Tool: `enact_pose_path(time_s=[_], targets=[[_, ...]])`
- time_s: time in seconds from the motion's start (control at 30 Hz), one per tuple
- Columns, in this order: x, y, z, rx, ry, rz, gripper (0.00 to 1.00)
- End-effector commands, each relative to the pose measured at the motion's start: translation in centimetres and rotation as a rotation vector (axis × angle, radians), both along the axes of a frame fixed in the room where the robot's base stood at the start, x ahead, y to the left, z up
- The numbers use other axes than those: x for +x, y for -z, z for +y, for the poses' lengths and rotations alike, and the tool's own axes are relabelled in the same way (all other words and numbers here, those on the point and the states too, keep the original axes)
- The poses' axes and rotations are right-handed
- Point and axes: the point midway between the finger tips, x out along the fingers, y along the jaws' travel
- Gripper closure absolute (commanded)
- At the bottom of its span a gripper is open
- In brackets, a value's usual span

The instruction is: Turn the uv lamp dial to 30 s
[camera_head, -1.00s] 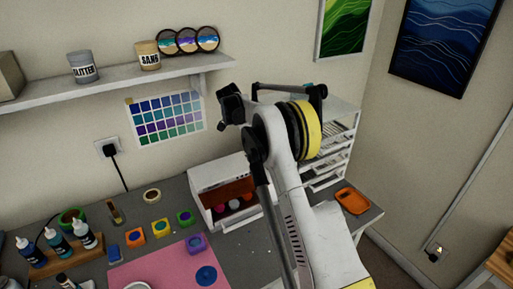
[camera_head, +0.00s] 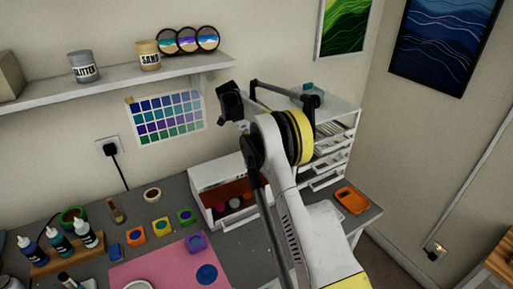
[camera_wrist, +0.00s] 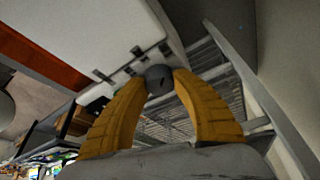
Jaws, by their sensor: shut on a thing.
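The UV lamp (camera_head: 205,178) is a white box with an open front and an orange-red inside, on the grey bench. In the wrist view its white side face (camera_wrist: 100,30) is close and tilted. A dark grey round dial (camera_wrist: 160,79) stands out from that face, with several short dark marks beside it. My gripper (camera_wrist: 160,82) has its two yellow fingertips shut on the dial, one on each side. Which mark the dial points to cannot be told.
A white drawer rack (camera_head: 336,150) stands close to the lamp's right; its slatted trays (camera_wrist: 215,85) fill the space behind the dial. An orange tray (camera_head: 351,200) lies at the bench's right end. Small coloured moulds (camera_head: 160,227) and a pink mat (camera_head: 160,269) lie to the left.

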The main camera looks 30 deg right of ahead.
Motion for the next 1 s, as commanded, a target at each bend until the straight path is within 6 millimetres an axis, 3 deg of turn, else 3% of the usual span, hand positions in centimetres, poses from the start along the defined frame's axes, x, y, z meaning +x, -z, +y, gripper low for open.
enact_pose_path(time_s=[0.03, 0.1, 0.57, 1.0], targets=[[-0.09, 0.10, -0.06, 0.001, 0.002, 0.002, 0.65], [-0.07, 0.10, -0.05, 0.001, 0.002, 0.001, 0.45], [-0.07, 0.08, 0.01, 0.000, -0.080, 0.000, 0.45], [-0.17, 0.01, -0.08, -0.001, -0.768, -0.002, 0.45]])
